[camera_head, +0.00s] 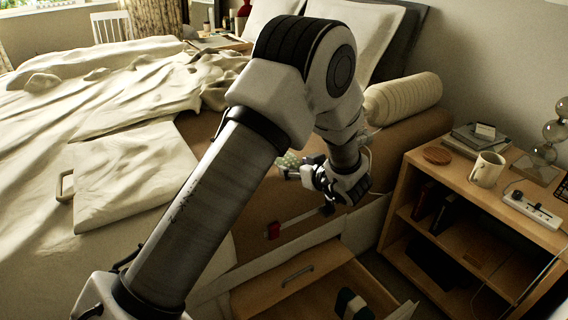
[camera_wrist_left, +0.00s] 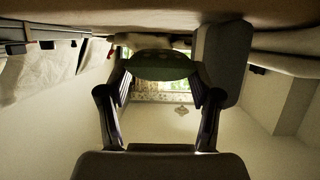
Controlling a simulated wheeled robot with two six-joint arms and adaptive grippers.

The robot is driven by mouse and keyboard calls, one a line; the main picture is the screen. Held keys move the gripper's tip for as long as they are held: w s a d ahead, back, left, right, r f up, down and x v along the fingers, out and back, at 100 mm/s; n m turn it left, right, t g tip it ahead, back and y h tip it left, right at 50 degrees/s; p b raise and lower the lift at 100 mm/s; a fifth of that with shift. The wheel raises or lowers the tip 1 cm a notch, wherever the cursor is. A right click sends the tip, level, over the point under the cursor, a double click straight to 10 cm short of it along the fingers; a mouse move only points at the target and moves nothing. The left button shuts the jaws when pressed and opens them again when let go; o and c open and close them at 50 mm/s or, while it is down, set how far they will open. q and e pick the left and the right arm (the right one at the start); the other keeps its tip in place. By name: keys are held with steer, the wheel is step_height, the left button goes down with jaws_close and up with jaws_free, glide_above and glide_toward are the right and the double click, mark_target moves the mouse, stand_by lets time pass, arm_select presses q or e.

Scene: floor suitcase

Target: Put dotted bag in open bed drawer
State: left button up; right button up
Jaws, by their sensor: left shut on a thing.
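The dotted bag (camera_head: 289,160), pale green with light dots, shows only in part behind my left gripper (camera_head: 312,176) in the head view. In the left wrist view the bag (camera_wrist_left: 160,66) is a dark green shape between the two fingers of my left gripper (camera_wrist_left: 160,80), which is shut on it. The gripper is at the bed's side, above and behind the open bed drawer (camera_head: 290,297). The drawer is pulled out at the bottom of the head view, and a dark and white item (camera_head: 351,304) lies inside. My right gripper is not in view.
A wooden shelf unit (camera_head: 398,200) stands right of the bed, with a mug (camera_head: 487,169), a coaster (camera_head: 437,155) and a power strip (camera_head: 532,209) on top. My arm hides the middle.

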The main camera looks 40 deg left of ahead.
arm_select(q)
steer(key=w+a, duration=0.1)
steer(key=a, duration=0.1)
steer(key=w+a+b, duration=0.1)
steer(key=w+a, duration=0.1)
steer(key=a, duration=0.1)
steer(key=w+a+f+b, duration=0.1)
steer(key=a, duration=0.1)
steer(key=shift+w+a, duration=0.2)
steer(key=shift+w, duration=0.05)
steer(key=f, duration=0.1)
steer(key=a+f+b, duration=0.1)
steer(key=shift+w+a+f, duration=0.2)
steer(key=shift+w+f, duration=0.3)
steer(key=shift+f, duration=0.15)
steer(key=shift+r, duration=0.15)
steer(key=o, duration=0.7)
steer(key=shift+f, duration=0.25)
steer(key=o, duration=0.4)
